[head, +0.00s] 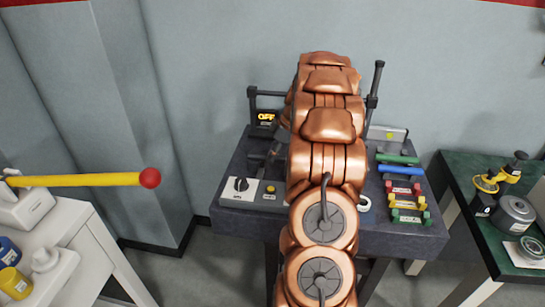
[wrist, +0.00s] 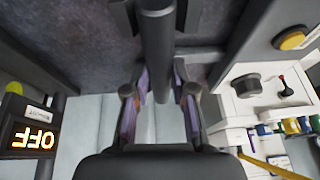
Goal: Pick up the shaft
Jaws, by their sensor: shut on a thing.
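The shaft (wrist: 157,50) is a dark grey cylinder. In the wrist view it runs from a dark block at the top edge down between the fingers of my gripper (wrist: 160,85). The fingers are shut on the shaft, one on each side, with purple inner faces showing. In the head view my copper-coloured arm covers the middle of the bench and hides the shaft. I cannot tell whether the shaft is clear of its support.
The dark bench (head: 430,237) bears a control box (head: 250,192) at left, an OFF display (head: 265,118) and several coloured pieces (head: 402,190) at right. A dark upright post with a lever (head: 375,85) stands behind. A white table is at left, a green-topped one at right.

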